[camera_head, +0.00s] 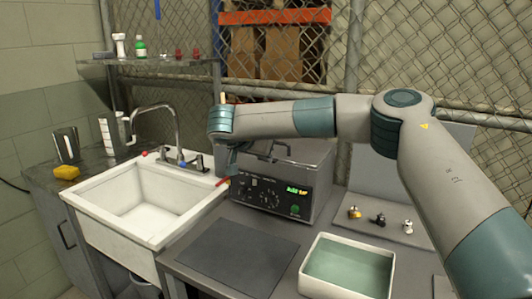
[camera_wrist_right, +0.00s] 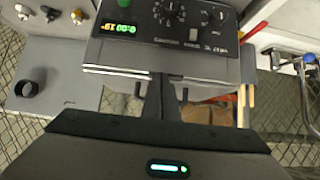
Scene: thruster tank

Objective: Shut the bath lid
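The bath (camera_head: 262,194) is a grey box with a dark front panel, knobs and a lit green display, standing on the counter right of the sink. Its lid (camera_head: 302,151) looks down, lying about flat on top, with a handle (camera_head: 272,152) on it; I cannot tell whether it is fully seated. My right arm reaches across above the lid. My right gripper (camera_head: 232,160) points down at the lid's left side, partly hidden by the wrist. In the right wrist view its fingers (camera_wrist_right: 162,95) look together at the lid, with nothing visible between them. My left gripper is not in view.
A white sink (camera_head: 150,200) with a faucet is to the left. A white tray of green liquid (camera_head: 345,265) and a dark mat (camera_head: 238,258) lie in front. Small fittings (camera_head: 378,219) sit on a grey board to the right. A wire fence stands behind.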

